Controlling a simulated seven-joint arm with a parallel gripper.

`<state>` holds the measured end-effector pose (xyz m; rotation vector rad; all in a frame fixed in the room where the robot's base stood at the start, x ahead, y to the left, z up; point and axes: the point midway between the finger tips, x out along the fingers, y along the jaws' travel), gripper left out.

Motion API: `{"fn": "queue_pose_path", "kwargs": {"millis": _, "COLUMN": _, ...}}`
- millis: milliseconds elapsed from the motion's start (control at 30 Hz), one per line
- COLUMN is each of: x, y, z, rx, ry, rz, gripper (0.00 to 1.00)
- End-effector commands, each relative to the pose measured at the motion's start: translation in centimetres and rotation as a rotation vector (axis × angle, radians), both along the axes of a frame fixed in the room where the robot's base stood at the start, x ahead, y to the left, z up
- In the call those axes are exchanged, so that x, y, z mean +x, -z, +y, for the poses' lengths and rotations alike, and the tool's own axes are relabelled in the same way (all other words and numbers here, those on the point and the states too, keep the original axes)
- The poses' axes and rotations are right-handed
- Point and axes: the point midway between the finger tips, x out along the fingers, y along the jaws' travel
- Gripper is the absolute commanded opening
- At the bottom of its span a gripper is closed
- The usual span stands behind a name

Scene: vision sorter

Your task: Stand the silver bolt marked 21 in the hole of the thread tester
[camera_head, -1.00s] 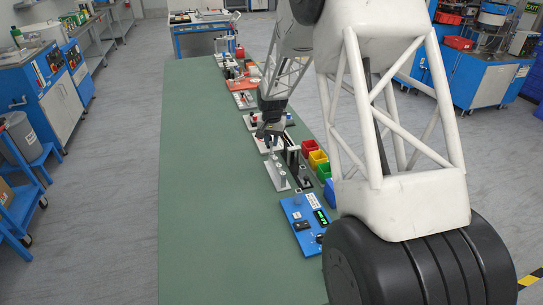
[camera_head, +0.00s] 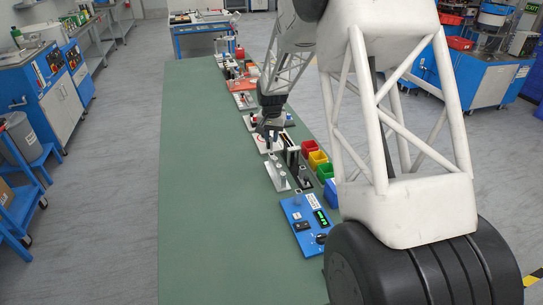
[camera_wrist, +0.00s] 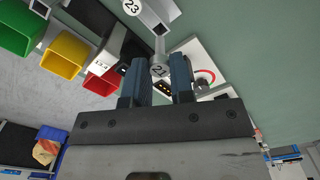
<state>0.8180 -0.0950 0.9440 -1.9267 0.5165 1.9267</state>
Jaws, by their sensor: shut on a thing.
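The silver bolt marked 21 (camera_wrist: 158,71) is between the two fingers of my gripper (camera_wrist: 161,75) in the wrist view. In the head view my gripper (camera_head: 270,138) is above the row of fixtures. A white plate with a red arc (camera_wrist: 188,46) lies below and beside the held bolt in the wrist view, partly hidden by the right finger. A short grey knurled piece (camera_wrist: 203,84) shows on it. I cannot tell for sure which fixture is the thread tester, and its hole is not clear.
Another round head marked 23 (camera_wrist: 132,7) is on a grey plate (camera_wrist: 165,10). A dark upright gauge (camera_head: 293,158) stands close to my gripper. Red, yellow (camera_head: 317,158) and green bins line the right side. A blue panel (camera_head: 300,213) lies nearer. The green table's left (camera_head: 205,190) is clear.

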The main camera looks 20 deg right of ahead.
Motion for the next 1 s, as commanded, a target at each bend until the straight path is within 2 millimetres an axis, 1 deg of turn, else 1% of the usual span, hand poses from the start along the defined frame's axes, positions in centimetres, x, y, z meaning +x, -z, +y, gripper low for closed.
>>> {"fn": "queue_pose_path", "kwargs": {"millis": 167, "x": 0.7, "y": -0.4, "z": -0.1, "rx": -0.001, "ry": 0.0, "rz": -0.001, "gripper": 0.03}}
{"fn": "queue_pose_path", "kwargs": {"millis": 267, "x": 1.8, "y": -1.1, "z": -0.4, "rx": 0.0, "ry": 0.0, "rz": -0.001, "gripper": 0.03}}
{"fn": "queue_pose_path", "kwargs": {"millis": 367, "x": 3.5, "y": -2.0, "z": -0.7, "rx": 0.0, "ry": 0.0, "rz": -0.001, "gripper": 0.03}}
{"fn": "queue_pose_path", "kwargs": {"millis": 500, "x": 6.2, "y": -3.7, "z": -1.3, "rx": 0.0, "ry": 0.0, "rz": -0.002, "gripper": 0.03}}
{"fn": "queue_pose_path", "kwargs": {"millis": 600, "x": 7.8, "y": -4.8, "z": -1.6, "rx": -0.001, "ry": 0.0, "rz": -0.001, "gripper": 0.03}}
{"fn": "queue_pose_path", "kwargs": {"millis": 700, "x": 9.0, "y": -5.7, "z": -1.9, "rx": -0.001, "ry": 0.0, "rz": -0.001, "gripper": 0.03}}
{"fn": "queue_pose_path", "kwargs": {"millis": 800, "x": 9.6, "y": -6.1, "z": -2.0, "rx": -0.001, "ry": 0.0, "rz": -0.001, "gripper": 0.03}}
{"fn": "queue_pose_path", "kwargs": {"millis": 1000, "x": 9.8, "y": -6.2, "z": -2.0, "rx": 0.0, "ry": 0.0, "rz": 0.0, "gripper": 0.03}}
